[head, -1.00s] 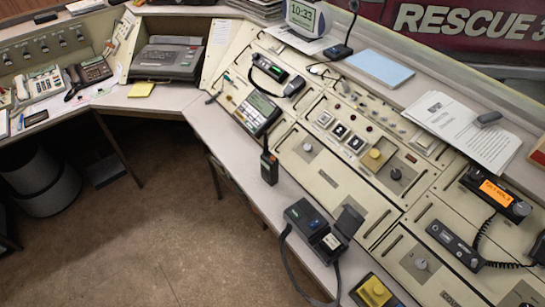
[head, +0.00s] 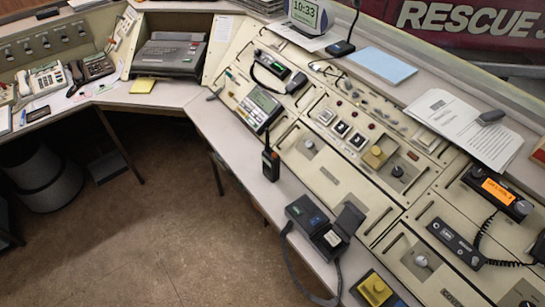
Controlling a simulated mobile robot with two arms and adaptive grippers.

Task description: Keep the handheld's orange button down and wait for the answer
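The handheld (head: 270,163), a dark upright radio with a stub antenna, stands on the pale front ledge of the console, left of the sloped panels. A small greenish patch shows on its face. Its orange button cannot be made out at this size. Neither of my grippers is in view, and nothing is seen touching the handheld.
A black device with a strap (head: 318,228) sits on the ledge nearer me. A radio with an orange display (head: 494,192) and a coiled-cord microphone (head: 455,243) are at right. A desk clock (head: 306,13) reads 10:33. Open floor lies left of the ledge.

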